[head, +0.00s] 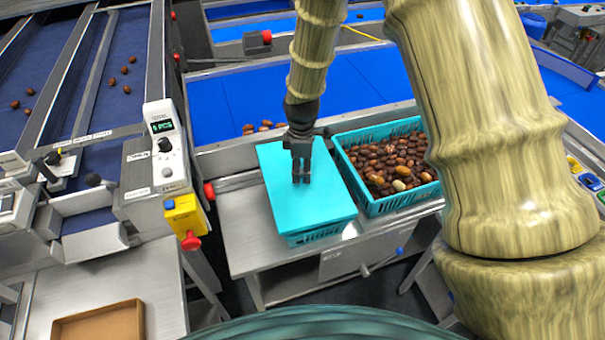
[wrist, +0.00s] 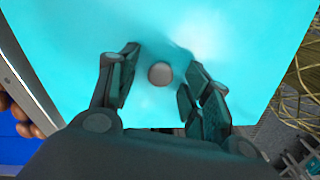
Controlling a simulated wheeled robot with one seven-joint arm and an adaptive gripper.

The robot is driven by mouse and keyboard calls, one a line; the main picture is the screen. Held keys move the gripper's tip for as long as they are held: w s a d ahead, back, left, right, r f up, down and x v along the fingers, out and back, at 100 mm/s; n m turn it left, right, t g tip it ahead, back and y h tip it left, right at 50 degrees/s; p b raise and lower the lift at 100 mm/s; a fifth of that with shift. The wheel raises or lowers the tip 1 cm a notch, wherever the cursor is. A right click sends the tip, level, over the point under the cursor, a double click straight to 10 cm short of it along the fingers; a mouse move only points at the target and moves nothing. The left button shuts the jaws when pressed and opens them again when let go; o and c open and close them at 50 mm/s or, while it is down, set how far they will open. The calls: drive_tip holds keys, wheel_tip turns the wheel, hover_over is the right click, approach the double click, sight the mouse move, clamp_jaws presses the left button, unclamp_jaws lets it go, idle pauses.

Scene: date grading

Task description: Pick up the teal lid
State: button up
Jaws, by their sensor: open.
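The teal lid (head: 328,207) lies flat on top of a teal crate (head: 318,235) on the steel bench in the head view. In the wrist view the lid (wrist: 80,30) fills most of the picture, with a round grey knob (wrist: 160,73) at its middle. My gripper (head: 301,178) points down over the lid. In the wrist view my open gripper (wrist: 158,84) has one finger on each side of the knob, with a gap on both sides. The knob is hidden behind my fingers in the head view.
An open teal crate (head: 399,207) full of brown dates stands close to the right. A grey control box (head: 168,150) with a display and a yellow switch box (head: 184,218) with a red button stand to the left. A brown tray (head: 100,324) is at lower left.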

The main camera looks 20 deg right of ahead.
drive_tip(key=shift+f, duration=0.25)
clamp_jaws()
drive_tip(key=shift+r, duration=0.15)
